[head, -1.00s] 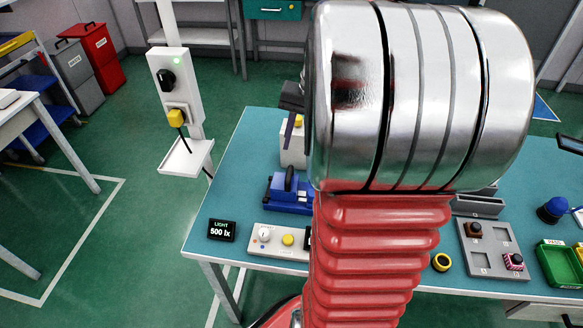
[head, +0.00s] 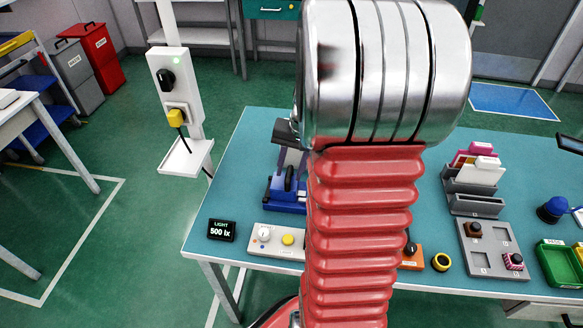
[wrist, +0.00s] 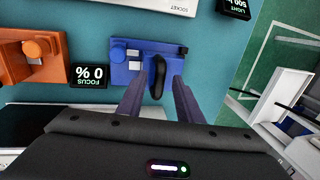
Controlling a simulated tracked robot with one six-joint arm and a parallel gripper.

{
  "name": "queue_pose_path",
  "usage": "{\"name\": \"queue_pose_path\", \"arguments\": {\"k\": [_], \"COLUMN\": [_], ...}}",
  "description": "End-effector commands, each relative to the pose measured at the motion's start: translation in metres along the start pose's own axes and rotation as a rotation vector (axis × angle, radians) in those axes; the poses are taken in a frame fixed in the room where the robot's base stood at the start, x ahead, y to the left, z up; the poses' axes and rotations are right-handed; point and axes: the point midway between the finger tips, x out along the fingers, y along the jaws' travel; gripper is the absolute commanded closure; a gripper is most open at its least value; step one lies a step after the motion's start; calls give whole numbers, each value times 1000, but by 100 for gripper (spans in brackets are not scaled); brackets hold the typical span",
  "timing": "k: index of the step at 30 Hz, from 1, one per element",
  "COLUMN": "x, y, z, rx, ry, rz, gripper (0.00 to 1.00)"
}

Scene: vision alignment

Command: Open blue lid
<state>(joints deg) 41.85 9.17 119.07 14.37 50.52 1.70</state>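The blue fixture (head: 285,194) with a black upright handle (head: 289,178) stands on the teal table, left of my arm in the head view. In the wrist view the blue fixture (wrist: 128,73) lies just beyond my fingers, and its black handle (wrist: 158,76) appears between the two fingertips. My gripper (wrist: 159,88) is open, with a finger on each side of the handle in the picture. I cannot tell whether the fingers are down to handle height or touch it. In the head view my gripper is mostly hidden behind my arm.
An orange fixture (wrist: 32,60) and a "FOCUS 0 %" display (wrist: 90,77) are beside the blue fixture. A grey card rack (head: 476,190) is on the right.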

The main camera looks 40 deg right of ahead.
Motion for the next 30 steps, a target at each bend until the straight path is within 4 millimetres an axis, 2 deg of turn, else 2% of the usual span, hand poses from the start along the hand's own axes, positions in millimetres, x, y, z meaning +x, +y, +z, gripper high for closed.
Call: {"name": "queue_pose_path", "arguments": {"k": [2,16,30], "x": [0,0,-1], "y": [0,0,2], "z": [0,0,-2], "rx": [0,1,2], "ry": [0,0,1], "rz": [0,0,0], "gripper": [68,100,100]}}
